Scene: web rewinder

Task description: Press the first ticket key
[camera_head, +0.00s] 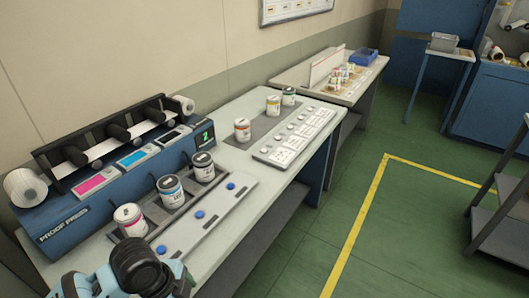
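A pale panel (268,157) lies on the bench, with several white printed cards and a row of small round keys (281,138) along it. Which key is the first ticket key I cannot tell. A light strip (222,207) in front of the proof press (62,222) carries three blue round buttons: near (162,250), middle (199,214) and far (231,186). My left arm, dark and teal, comes in at the lower left, just in front of the near button. Its fingers are not clearly visible, so I cannot tell open from shut. My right gripper is not in view.
Three jars stand in the press tray: red-labelled (131,221), blue-labelled (170,190) and dark-lidded (203,167). Further jars (242,130) stand behind the card panel. A second table (349,96) with a blue bin (361,57) is beyond.

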